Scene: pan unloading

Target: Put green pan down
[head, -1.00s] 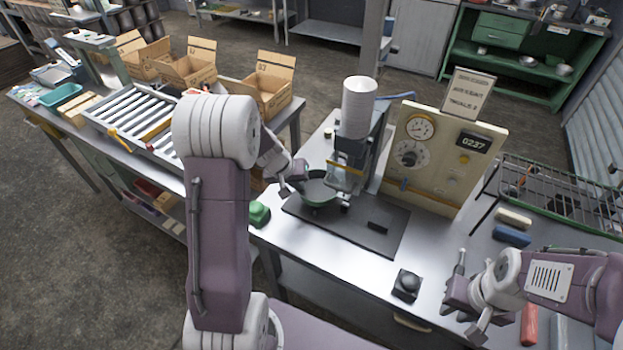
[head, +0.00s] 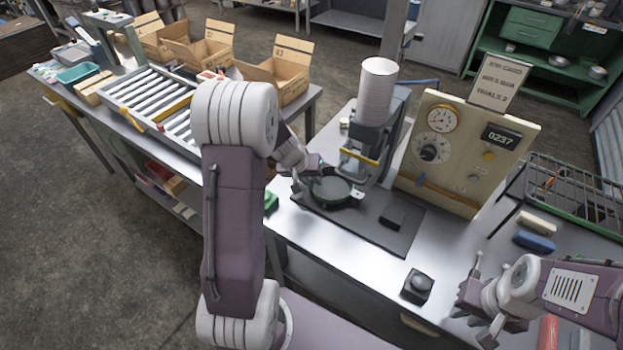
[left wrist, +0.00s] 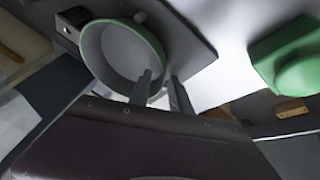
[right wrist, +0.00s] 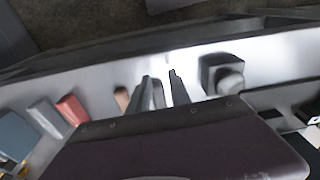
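The round green pan (head: 330,190) rests level on the dark plate (head: 398,237) in front of the press. It also shows in the left wrist view (left wrist: 125,50), its pale inside facing the camera. My left gripper (head: 309,174) is at the pan's left side. In the left wrist view its two fingers (left wrist: 160,80) stand apart beside the pan's rim, one overlapping the pan in the picture. Whether they touch the rim is unclear. My right gripper (head: 482,300) is open and empty over the right of the table.
The press (head: 372,135) stands behind the pan, and a gauge panel (head: 465,150) is to its right. A black block (head: 402,216) lies on the plate. A black knob box (head: 417,286) is near the front edge. A green button (head: 271,202) is left of the plate. A wire rack (head: 575,195) is at right.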

